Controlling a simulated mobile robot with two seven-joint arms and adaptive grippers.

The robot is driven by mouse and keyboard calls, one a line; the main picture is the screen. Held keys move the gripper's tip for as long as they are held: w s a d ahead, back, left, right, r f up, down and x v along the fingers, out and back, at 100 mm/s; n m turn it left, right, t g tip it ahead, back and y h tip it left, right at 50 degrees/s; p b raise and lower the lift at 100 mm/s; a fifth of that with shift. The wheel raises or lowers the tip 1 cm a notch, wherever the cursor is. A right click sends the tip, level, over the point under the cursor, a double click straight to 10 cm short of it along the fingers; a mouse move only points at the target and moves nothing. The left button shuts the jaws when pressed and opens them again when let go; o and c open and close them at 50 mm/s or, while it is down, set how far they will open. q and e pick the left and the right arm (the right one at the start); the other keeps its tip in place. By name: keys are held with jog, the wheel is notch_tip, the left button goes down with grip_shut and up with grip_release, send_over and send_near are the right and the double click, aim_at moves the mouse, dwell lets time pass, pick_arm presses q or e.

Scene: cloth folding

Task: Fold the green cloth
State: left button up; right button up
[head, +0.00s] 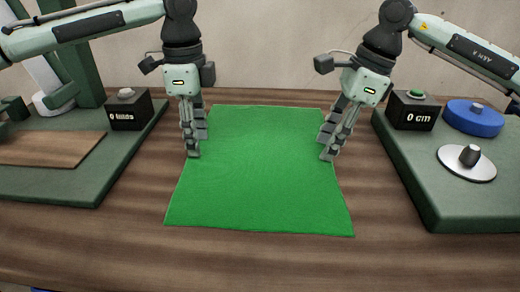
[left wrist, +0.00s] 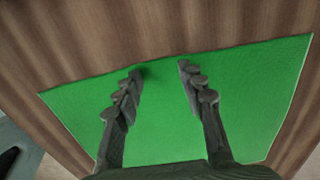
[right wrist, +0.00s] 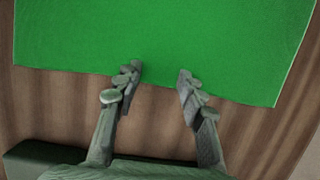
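The green cloth (head: 260,185) lies flat and unfolded on the wooden table in the head view. My left gripper (head: 197,150) is at its left edge, fingers pointing down. In the left wrist view its fingers (left wrist: 160,70) are apart with nothing held between them, with the cloth's edge close by the tips. My right gripper (head: 328,152) is at the cloth's right edge. In the right wrist view its fingers (right wrist: 157,72) are apart and empty, with the tips by the cloth's edge (right wrist: 160,40). Whether the fingertips touch the cloth I cannot tell.
A green board (head: 60,185) with a black "0 Bilds"-like box (head: 128,112) stands at left. Another green board (head: 450,205) at right carries a black "0 cm" box (head: 413,112), a blue disc (head: 474,121) and a white disc (head: 455,172). The wooden table (head: 260,262) is clear in front.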

pick_arm(q)
jog(key=shift+f, duration=0.25)
pick_arm(e)
jog(key=shift+f, duration=0.25)
pick_arm(q)
jog(key=c, duration=0.5)
pick_arm(e)
jog(key=c, duration=0.5)
pick_arm(q)
grip_shut()
pick_arm(e)
jog(key=shift+f, duration=0.1)
grip_shut()
pick_arm(q)
jog(key=shift+s+f, duration=0.1)
dwell(0.3)
